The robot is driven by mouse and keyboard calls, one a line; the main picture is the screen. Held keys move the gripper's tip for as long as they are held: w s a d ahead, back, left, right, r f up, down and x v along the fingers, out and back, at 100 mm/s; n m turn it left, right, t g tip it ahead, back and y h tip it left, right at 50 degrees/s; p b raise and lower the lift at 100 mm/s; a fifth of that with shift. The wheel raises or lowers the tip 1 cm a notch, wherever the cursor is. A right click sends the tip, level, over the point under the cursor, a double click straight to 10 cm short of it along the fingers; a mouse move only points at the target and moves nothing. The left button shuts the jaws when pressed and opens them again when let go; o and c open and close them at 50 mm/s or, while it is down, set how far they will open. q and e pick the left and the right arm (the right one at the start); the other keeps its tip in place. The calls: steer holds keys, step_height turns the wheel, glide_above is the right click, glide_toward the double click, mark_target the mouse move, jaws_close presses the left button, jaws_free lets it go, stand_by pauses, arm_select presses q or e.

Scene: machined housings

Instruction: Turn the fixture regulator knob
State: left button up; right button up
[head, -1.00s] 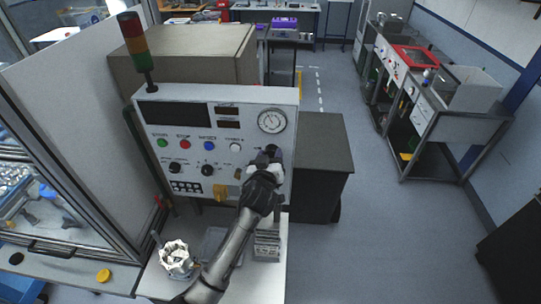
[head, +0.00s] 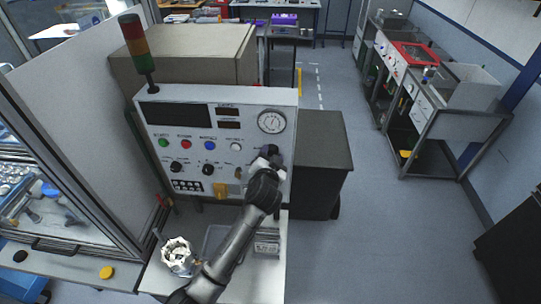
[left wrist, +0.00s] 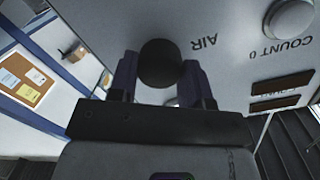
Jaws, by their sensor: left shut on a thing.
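The white control panel (head: 220,185) stands upright on the bench in the head view. My left gripper (head: 270,156) is at its right side, below the round gauge (head: 271,122). In the left wrist view, a round black knob (left wrist: 160,62) sits between the two fingers, beside the label "AIR". My left gripper is shut on this knob, one finger on each side. My right gripper is in neither view.
Coloured buttons such as the red one (head: 185,144) and two black selector knobs (head: 208,169) are on the panel left of my arm. A white machined housing (head: 177,254) and a grey block (head: 267,243) are on the bench below. A signal tower (head: 137,45) rises at the panel's left.

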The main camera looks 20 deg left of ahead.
arm_select(q)
steer(key=shift+m, duration=0.7)
steer(key=o, duration=0.9)
steer(key=shift+s+d, duration=0.2)
steer(key=shift+s, duration=0.35)
steer(key=shift+b+v, duration=1.9)
steer(key=shift+v, duration=4.4)
